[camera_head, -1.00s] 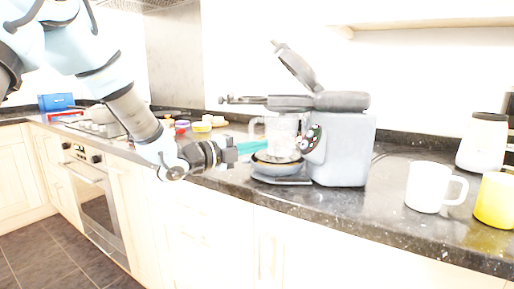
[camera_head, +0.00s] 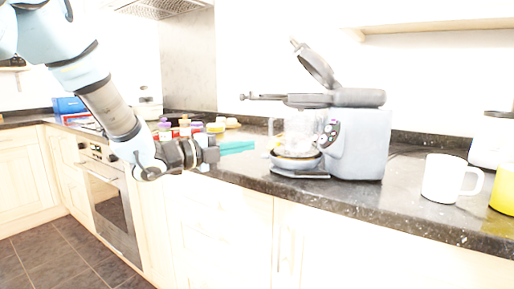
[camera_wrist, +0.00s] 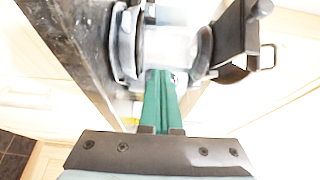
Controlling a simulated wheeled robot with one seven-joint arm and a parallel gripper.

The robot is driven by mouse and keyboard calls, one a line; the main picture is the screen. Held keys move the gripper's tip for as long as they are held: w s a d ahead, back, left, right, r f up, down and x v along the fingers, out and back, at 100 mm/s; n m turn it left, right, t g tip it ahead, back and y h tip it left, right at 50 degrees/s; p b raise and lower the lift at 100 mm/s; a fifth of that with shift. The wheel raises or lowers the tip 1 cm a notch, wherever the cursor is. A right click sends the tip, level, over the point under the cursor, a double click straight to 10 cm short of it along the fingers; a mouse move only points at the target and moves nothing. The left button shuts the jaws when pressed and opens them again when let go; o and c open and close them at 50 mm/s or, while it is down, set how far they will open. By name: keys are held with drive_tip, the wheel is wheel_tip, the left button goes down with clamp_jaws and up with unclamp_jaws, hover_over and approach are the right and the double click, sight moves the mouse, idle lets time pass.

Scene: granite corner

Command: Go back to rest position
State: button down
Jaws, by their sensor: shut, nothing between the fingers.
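My gripper (camera_head: 236,147) has teal fingers that point right toward the coffee machine in the head view. In the wrist view the two green fingers (camera_wrist: 163,98) lie together with nothing between them. The grey coffee machine (camera_head: 358,145) stands on the counter with its lid raised. A clear glass jug (camera_head: 300,132) sits on its round base plate. The fingertips are left of the jug and appear apart from it in the head view. The machine and jug also show ahead of the fingers in the wrist view, tilted.
The dark granite counter (camera_head: 400,217) runs along the wall. A white mug (camera_head: 440,180), a yellow mug (camera_head: 504,192) and a white canister (camera_head: 490,142) stand at the right. Several small jars (camera_head: 185,127) stand behind my arm. The floor before the cabinets is clear.

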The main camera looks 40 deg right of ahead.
drive_tip(key=w+a+f+n+t+y, duration=0.3)
drive_tip(key=w+a+n+t, duration=0.2)
drive_tip(key=w+a+n, duration=0.15)
drive_tip(key=w+a+f+n+t+y, duration=0.2)
drive_tip(key=w+a+f+n+t, duration=0.1)
drive_tip(key=w+a+n+t, duration=0.4)
drive_tip(key=w+a+f+n+y, duration=0.2)
drive_tip(key=a+f+n+y, duration=0.15)
drive_tip(key=a, duration=0.55)
drive_tip(key=w+a+f+n+y, duration=0.3)
drive_tip(key=a+n+y, duration=0.15)
drive_tip(key=a, duration=0.35)
drive_tip(key=s+a+f+n+g+y, duration=0.2)
drive_tip(key=s+a+f+n+g, duration=0.15)
drive_tip(key=s+a+n, duration=0.5)
drive_tip(key=s+a+f+n+g+y, duration=0.35)
drive_tip(key=s+a+n, duration=0.4)
drive_tip(key=a, duration=0.25)
wheel_tip(320, 180, up, 13)
drive_tip(key=p, duration=1.2)
drive_tip(key=shift+w+d+m+h, duration=0.15)
drive_tip(key=shift+d+m+h, duration=0.2)
drive_tip(key=shift+h, duration=0.1)
